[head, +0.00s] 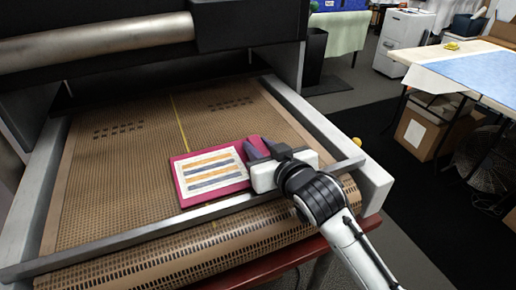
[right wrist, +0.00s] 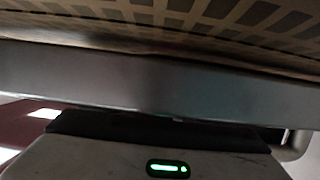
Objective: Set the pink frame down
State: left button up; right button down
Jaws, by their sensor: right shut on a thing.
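The pink frame (head: 212,174) is a flat rectangle with a pink rim around a white panel with orange and grey-blue stripes. In the head view it is over the front right part of the brown mesh belt (head: 130,165), just behind the front metal rail. I cannot tell whether it rests on the belt or is slightly above it. My right gripper (head: 258,162) is shut on its right side, where a pink and purple part shows beside the fingers. The frame is not clear in the right wrist view. My left gripper is not in view.
A grey metal rail (head: 140,229) runs along the belt's front; another grey rail (head: 315,120) runs along its right side. A dark machine hood with a metal roller (head: 95,42) stands at the back. The belt left of the frame is clear. A table (head: 470,75) stands far right.

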jog(key=c, duration=1.5)
grip_release()
jog(key=shift+f, duration=0.15)
jog(key=shift+o, duration=0.2)
